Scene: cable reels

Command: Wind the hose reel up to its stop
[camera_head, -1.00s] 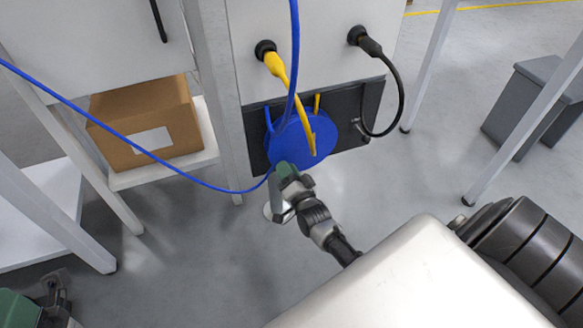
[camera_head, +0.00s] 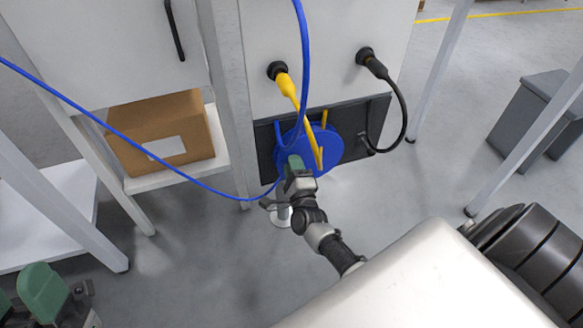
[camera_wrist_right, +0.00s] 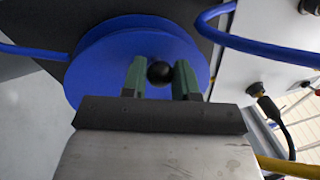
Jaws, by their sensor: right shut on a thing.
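The hose reel (camera_head: 328,152) is a blue disc on a dark plate on the front of a white cabinet. A blue hose (camera_head: 150,157) runs from it to the left, and it also shows in the right wrist view (camera_wrist_right: 30,50). My right gripper (camera_head: 295,165) is at the reel's lower left. In the right wrist view its green fingers (camera_wrist_right: 160,78) are closed around a black round knob (camera_wrist_right: 160,72) in front of the reel face (camera_wrist_right: 110,60). My left gripper (camera_head: 25,297) is at the lower left corner, its green fingers apart and away from the reel.
A yellow cable (camera_head: 305,115) hangs from a socket across the reel. A black cable (camera_head: 402,110) loops to its right. A cardboard box (camera_head: 165,135) sits on a white shelf at left. A grey bin (camera_head: 530,115) stands at right. Floor below the reel is mostly clear.

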